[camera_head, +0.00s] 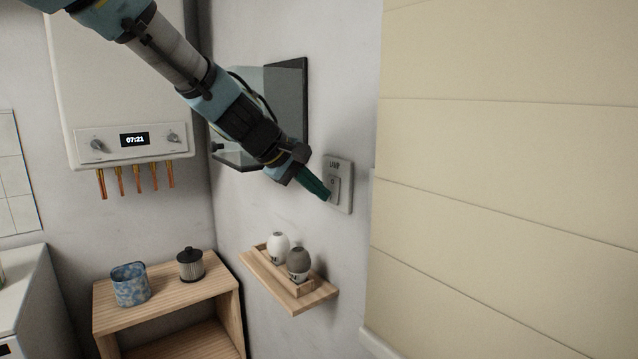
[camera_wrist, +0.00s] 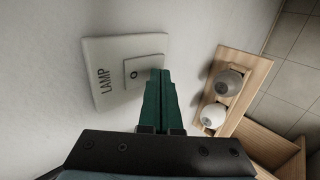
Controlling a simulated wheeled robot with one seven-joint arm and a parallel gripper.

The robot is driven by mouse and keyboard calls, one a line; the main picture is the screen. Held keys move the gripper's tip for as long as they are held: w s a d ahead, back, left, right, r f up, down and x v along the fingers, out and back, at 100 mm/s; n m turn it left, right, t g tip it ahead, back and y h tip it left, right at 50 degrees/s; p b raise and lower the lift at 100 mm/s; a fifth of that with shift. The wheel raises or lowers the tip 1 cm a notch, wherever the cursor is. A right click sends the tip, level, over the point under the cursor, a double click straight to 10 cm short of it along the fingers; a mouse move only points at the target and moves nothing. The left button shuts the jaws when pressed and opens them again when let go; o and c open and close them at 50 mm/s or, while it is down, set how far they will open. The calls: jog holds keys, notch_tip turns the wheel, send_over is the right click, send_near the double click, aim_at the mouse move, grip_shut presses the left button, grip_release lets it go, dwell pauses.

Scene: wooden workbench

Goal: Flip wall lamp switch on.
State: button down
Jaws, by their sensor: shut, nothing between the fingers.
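The wall lamp switch (camera_head: 345,184) is a pale plate on the grey wall with a smaller raised rocker. In the wrist view the plate (camera_wrist: 102,76) reads "LAMP", and the rocker (camera_wrist: 143,72) shows a small circle mark. My gripper (camera_head: 325,195) has green fingers, shut and empty, with the tips at the rocker's edge. In the wrist view the closed fingertips (camera_wrist: 159,74) overlap the rocker's right edge. I cannot tell whether they touch it. The lamp itself is not identifiable in these views.
Below the switch a small wooden shelf (camera_head: 262,278) holds a white shaker (camera_head: 278,246) and a grey-brown shaker (camera_head: 298,262). A dark-framed box (camera_head: 288,100) is on the wall behind my arm. A cream slatted panel (camera_head: 500,180) stands right of the switch. The wall around the plate is clear.

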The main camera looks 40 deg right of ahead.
dwell(0.3)
jog(key=shift+d+f, duration=0.1)
jog(key=shift+d, duration=0.1)
dwell(0.3)
jog(key=shift+r+p, duration=0.35)
jog(key=shift+r, duration=0.55)
